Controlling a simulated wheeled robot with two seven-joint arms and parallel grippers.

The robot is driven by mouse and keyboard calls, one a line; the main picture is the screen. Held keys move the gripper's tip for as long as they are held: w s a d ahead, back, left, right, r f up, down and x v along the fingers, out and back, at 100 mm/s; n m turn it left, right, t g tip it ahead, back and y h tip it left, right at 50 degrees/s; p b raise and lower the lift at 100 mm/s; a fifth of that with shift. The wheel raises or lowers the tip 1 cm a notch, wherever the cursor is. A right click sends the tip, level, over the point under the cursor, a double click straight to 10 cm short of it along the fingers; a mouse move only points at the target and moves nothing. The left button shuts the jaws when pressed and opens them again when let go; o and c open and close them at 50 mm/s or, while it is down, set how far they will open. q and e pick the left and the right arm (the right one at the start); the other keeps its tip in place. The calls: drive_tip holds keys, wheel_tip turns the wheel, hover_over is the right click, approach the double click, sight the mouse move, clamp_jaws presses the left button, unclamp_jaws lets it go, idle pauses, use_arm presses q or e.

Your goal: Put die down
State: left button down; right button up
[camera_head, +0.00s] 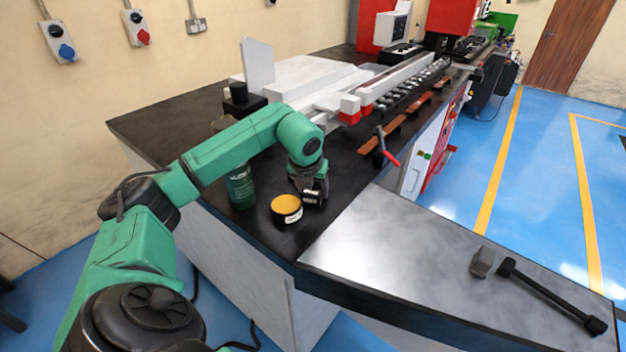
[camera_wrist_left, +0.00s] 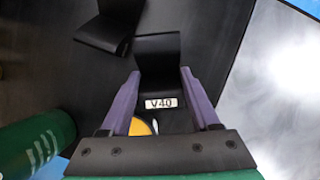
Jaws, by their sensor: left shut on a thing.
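My left gripper (camera_head: 313,190) is over the black bench top, just behind and right of a yellow-topped tin. In the left wrist view its two purple fingers (camera_wrist_left: 158,95) are shut on a black die (camera_wrist_left: 158,50) with a white label reading V40. A second black die (camera_wrist_left: 112,25) stands apart from it, up and to the left in that view. In the head view the gripper hides most of the held die. I cannot tell whether its base touches the bench. My right gripper is not in view.
The yellow-topped tin (camera_head: 286,209) and a green bottle (camera_head: 240,187) stand close to the gripper. The bending machine (camera_head: 300,80) fills the back of the bench. A grey block (camera_head: 482,262) and a black-handled tool (camera_head: 552,296) lie on the metal surface (camera_head: 390,250), otherwise clear.

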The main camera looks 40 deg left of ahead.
use_arm(q)
drive_tip(key=shift+c, duration=0.6)
unclamp_jaws()
drive_tip(key=shift+s, duration=0.1)
drive_tip(key=shift+d+r, duration=0.1)
